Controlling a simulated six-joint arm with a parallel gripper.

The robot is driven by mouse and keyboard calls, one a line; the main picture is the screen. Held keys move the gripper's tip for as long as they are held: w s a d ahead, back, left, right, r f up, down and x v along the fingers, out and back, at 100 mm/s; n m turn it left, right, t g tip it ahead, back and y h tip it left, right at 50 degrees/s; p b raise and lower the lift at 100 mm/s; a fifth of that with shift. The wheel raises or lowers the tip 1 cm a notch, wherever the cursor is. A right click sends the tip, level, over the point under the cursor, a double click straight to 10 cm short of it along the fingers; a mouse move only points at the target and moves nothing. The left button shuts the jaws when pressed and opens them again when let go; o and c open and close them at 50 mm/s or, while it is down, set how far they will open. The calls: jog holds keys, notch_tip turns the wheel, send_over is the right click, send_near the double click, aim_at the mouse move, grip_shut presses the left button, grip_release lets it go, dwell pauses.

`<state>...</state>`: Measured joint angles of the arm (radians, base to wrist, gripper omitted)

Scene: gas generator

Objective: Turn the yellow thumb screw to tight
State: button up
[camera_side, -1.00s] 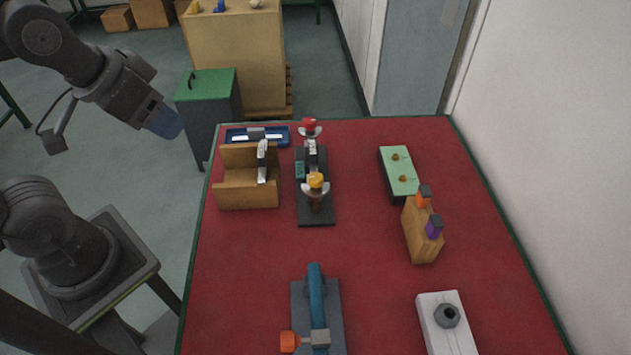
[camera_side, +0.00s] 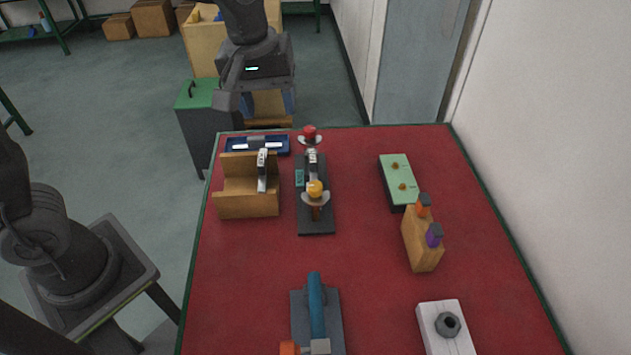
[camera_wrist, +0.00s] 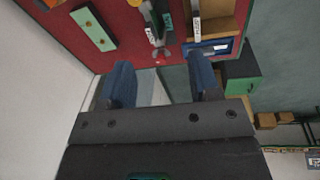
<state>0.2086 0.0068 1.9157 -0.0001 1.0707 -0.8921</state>
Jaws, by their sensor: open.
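The yellow thumb screw (camera_side: 315,188) stands upright with pale wings on the near part of a dark-based device (camera_side: 318,221). A red-topped thumb screw (camera_side: 310,133) with similar wings is at the device's far end. In the wrist view, a small yellow spot at the top edge looks like the yellow thumb screw (camera_wrist: 149,5). My gripper (camera_side: 268,104) is beyond the table's far edge, well away from the yellow screw. Its two blue fingers (camera_wrist: 162,82) are apart with nothing between them. The yellow screw's thread is not clearly visible.
A wooden holder (camera_side: 248,207) stands left of the device, with a blue tray (camera_side: 230,147) behind it. A green-topped block (camera_side: 398,176) and a wooden block (camera_side: 422,250) stand right. A blue-handled fixture (camera_side: 316,300) and white block (camera_side: 440,312) are nearer. Red table between is clear.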

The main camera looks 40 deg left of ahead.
aim_at(315, 186)
jog(key=w+d+f+n+g, duration=0.2)
jog(key=w+d+f+n, duration=0.1)
jog(key=w+d+f, duration=0.2)
notch_tip(315, 186, down, 14)
jog(key=shift+w, duration=0.1)
jog(key=shift+c, duration=0.2)
jog(key=c, duration=0.9)
